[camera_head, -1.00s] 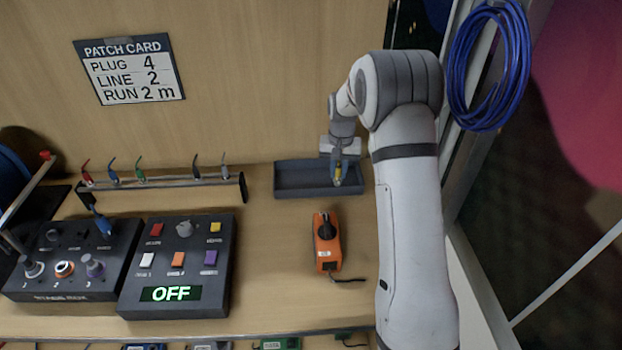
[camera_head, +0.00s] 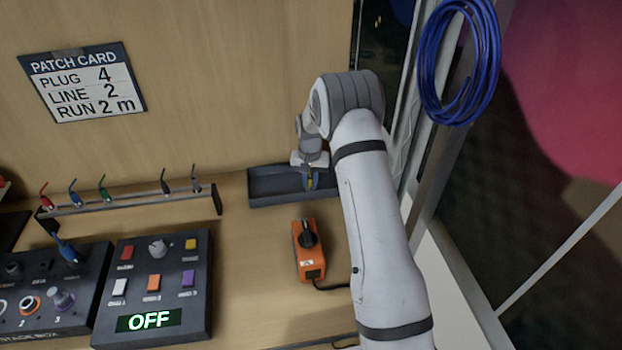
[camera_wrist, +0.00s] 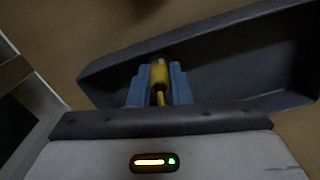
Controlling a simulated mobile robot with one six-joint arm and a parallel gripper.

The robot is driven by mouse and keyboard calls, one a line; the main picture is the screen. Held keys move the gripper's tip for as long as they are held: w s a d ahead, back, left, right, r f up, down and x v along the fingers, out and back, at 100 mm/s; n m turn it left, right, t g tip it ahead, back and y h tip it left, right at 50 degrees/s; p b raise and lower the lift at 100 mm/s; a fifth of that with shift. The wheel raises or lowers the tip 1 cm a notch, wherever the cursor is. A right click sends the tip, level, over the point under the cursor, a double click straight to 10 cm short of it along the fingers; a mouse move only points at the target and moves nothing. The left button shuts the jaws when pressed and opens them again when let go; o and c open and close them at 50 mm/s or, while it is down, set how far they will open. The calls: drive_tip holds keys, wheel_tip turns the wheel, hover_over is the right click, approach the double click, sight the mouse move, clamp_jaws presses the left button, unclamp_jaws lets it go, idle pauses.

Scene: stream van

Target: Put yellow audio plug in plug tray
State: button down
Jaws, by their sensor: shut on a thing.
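The yellow audio plug (camera_wrist: 160,74) is between the blue fingers of my gripper (camera_wrist: 158,88) in the wrist view. In the head view the plug (camera_head: 310,183) shows as a small yellow spot at my gripper (camera_head: 309,178). My gripper is shut on it. The dark grey plug tray (camera_head: 262,184) stands at the back of the bench, against the wooden wall. Its wall also shows in the wrist view (camera_wrist: 215,40). The plug is over the tray's right part; I cannot tell whether it touches the tray floor.
An orange device (camera_head: 307,262) with a black knob lies in front of the tray. A rack (camera_head: 130,204) with several coloured plugs stands to the left. A button box (camera_head: 155,285) reading OFF and a dark patch box (camera_head: 50,290) stand at front left. Blue cable (camera_head: 458,60) hangs at right.

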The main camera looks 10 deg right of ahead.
drive_tip(key=shift+f, duration=0.2)
drive_tip(key=c, duration=1.3)
unclamp_jaws()
drive_tip(key=shift+r, duration=0.1)
